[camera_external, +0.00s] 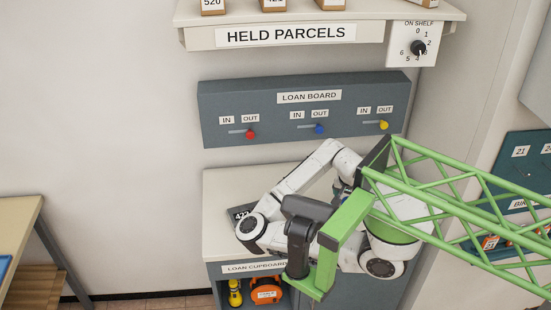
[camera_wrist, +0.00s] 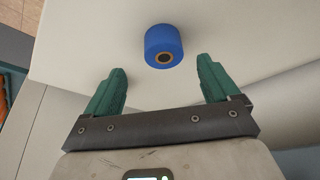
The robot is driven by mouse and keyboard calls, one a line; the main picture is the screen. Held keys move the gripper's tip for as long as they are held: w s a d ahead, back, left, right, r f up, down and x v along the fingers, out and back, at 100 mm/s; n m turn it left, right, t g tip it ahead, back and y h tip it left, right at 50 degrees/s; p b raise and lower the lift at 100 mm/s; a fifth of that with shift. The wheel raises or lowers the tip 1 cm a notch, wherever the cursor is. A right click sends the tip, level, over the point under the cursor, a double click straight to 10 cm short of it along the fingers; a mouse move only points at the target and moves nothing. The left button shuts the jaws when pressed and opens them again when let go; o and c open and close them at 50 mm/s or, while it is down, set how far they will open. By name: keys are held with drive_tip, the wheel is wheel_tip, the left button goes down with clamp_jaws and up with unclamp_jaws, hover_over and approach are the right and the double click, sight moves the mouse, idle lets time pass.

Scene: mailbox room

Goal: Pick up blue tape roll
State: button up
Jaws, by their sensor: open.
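The blue tape roll (camera_wrist: 163,45) stands on a pale flat surface (camera_wrist: 85,40) in the wrist view, with a tan core and dark hole facing my gripper. My gripper (camera_wrist: 161,76) is open and empty. The roll lies beyond its green fingertips, roughly centred between them and apart from both. In the external view my arm reaches over the top of the loan cupboard (camera_external: 222,190). I cannot make out the roll there, and my fingers are not clear.
The loan board (camera_external: 225,105) with red, blue and yellow sliders is on the wall behind the cupboard. The held parcels shelf (camera_external: 380,12) is above it. A yellow item (camera_external: 234,293) and an orange item (camera_external: 266,291) sit inside the cupboard. A wooden table (camera_external: 18,215) stands at left.

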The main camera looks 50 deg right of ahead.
drive_tip(key=shift+w+x, duration=0.15)
drive_tip(key=shift+x, duration=1.6)
drive_tip(key=shift+w+x, duration=0.15)
drive_tip(key=shift+x, duration=1.6)
drive_tip(key=shift+d+r, duration=0.1)
drive_tip(key=shift+d, duration=0.05)
drive_tip(key=c, duration=1.1)
drive_tip(key=shift+r, duration=0.1)
drive_tip(key=shift+c, duration=0.2)
